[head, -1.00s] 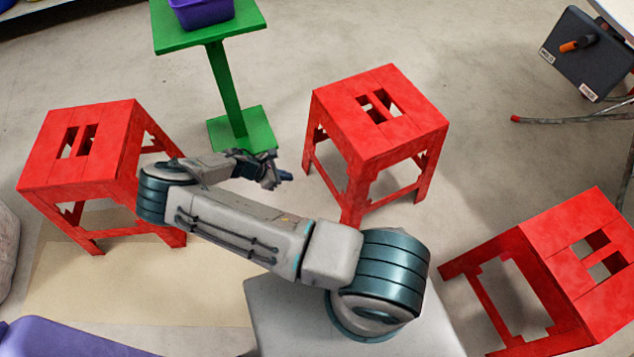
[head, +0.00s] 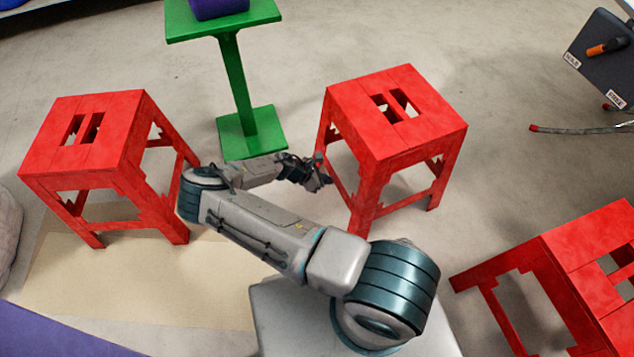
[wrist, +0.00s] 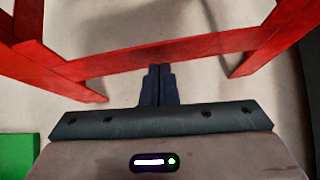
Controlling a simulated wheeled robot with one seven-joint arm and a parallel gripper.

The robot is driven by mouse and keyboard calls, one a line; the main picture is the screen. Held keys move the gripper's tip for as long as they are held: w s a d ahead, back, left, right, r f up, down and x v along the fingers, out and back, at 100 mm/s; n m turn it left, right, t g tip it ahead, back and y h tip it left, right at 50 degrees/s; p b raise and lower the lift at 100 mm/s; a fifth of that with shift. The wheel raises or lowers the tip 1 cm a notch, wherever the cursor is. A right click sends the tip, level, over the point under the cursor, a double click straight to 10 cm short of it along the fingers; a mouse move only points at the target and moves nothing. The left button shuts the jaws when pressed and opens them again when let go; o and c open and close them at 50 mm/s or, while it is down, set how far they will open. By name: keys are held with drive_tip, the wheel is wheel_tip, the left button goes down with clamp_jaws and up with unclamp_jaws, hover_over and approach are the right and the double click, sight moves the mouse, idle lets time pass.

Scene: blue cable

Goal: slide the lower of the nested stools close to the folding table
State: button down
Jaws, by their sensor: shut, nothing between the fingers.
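The left stool (head: 100,140) is upright beyond my arm's elbow. The right stool (head: 590,250) is cut by the picture edge. My gripper (head: 322,180) is shut and empty, at the left side of the middle stool. In the wrist view my closed fingers (wrist: 157,78) point at a low red rung (wrist: 150,60) between two legs. I cannot tell whether they touch it. Of the folding table, metal legs (head: 580,128) show at far right.
A green pedestal stand (head: 240,85) with a purple container (head: 218,8) stands behind my gripper. Bare floor lies between the middle stool and the table legs.

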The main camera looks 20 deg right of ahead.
drive_tip(key=shift+d, duration=0.25)
